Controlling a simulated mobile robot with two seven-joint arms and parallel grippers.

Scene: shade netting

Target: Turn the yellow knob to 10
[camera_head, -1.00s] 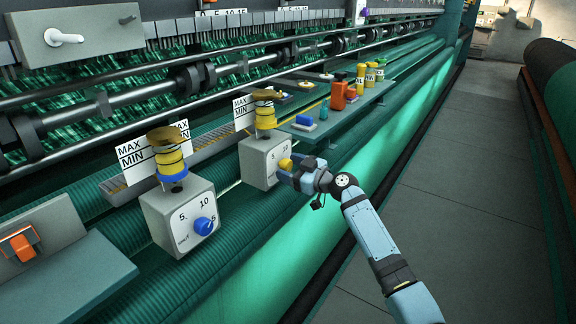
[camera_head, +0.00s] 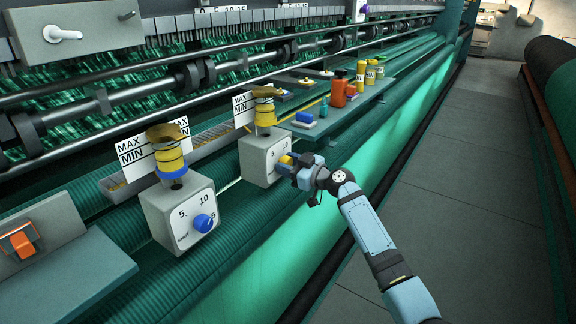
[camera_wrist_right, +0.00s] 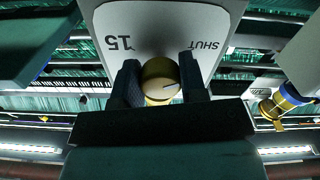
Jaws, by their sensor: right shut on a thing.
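The yellow knob (camera_head: 286,159) sits on the front face of a grey box (camera_head: 250,160) in the middle of the head view. My right gripper (camera_head: 290,166) is shut on the knob and hides much of the box's dial. In the right wrist view, the knob (camera_wrist_right: 161,78) is between the two dark fingers of my right gripper (camera_wrist_right: 161,84). A dark mark shows on the knob's face. The dial plate (camera_wrist_right: 160,25) appears upside down there, with "15" and "SHUT" legible; the 10 mark is not visible. My left gripper is not in view.
A second grey box (camera_head: 165,215) with a blue knob (camera_head: 203,223) stands nearer, at left. A shelf (camera_head: 345,112) behind my gripper holds an orange bottle (camera_head: 338,94) and several small items. Walkway floor (camera_head: 450,200) is open at right.

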